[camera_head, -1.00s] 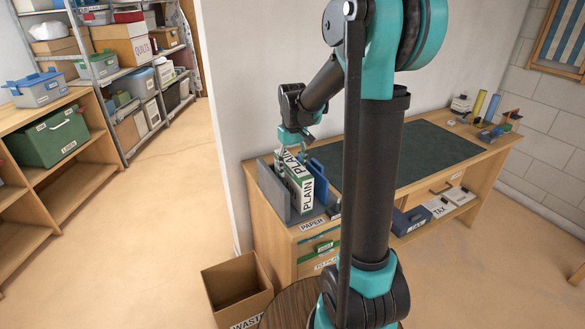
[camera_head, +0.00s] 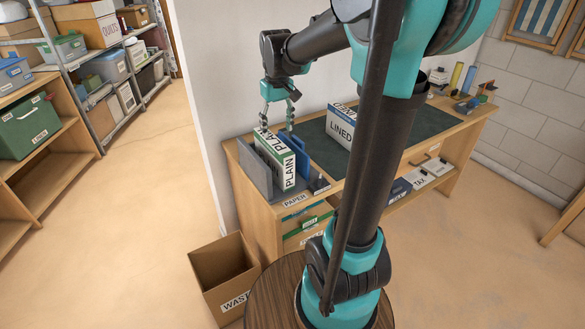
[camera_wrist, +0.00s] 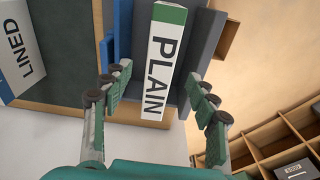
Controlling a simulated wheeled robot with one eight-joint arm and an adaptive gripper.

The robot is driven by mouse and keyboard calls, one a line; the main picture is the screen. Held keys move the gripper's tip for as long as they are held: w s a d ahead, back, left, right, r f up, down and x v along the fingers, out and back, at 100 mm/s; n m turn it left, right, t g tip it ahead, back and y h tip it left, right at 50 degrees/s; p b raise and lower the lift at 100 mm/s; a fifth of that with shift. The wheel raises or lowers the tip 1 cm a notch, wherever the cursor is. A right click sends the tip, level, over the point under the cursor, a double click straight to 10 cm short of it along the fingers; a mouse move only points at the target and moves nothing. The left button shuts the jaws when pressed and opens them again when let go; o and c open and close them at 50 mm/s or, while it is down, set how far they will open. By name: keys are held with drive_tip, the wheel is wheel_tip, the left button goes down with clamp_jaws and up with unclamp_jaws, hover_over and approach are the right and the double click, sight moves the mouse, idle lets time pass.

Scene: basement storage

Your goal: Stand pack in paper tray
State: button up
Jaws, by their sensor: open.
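A white and green pack marked PLAIN (camera_head: 274,160) stands upright on the left end of the desk, in the grey paper tray (camera_head: 253,168) between a grey wall and a blue upright part (camera_head: 294,156). The wrist view shows the pack's PLAIN label (camera_wrist: 160,62) facing up between my fingers. My gripper (camera_head: 278,120) is open just above the pack's top, its fingers spread to either side and empty. A white and blue pack marked LINED (camera_head: 341,128) stands on the desk to the right; it also shows in the wrist view (camera_wrist: 22,50).
The desk's dark mat (camera_head: 400,133) is mostly clear. Small tools and cylinders (camera_head: 465,95) stand at its right end. A cardboard waste bin (camera_head: 222,275) is on the floor in front. A wall stands close behind the tray. Loaded shelves (camera_head: 75,75) are at the left.

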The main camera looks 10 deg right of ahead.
drive_tip(key=s+d+f+m+t, duration=0.1)
drive_tip(key=s+f, duration=0.7)
drive_tip(key=s, duration=0.1)
drive_tip(key=s+d+f+m+t, duration=0.2)
drive_tip(key=s+f, duration=0.5)
drive_tip(key=s, duration=0.2)
drive_tip(key=shift+s+d+f, duration=0.3)
drive_tip(key=shift+f, duration=0.05)
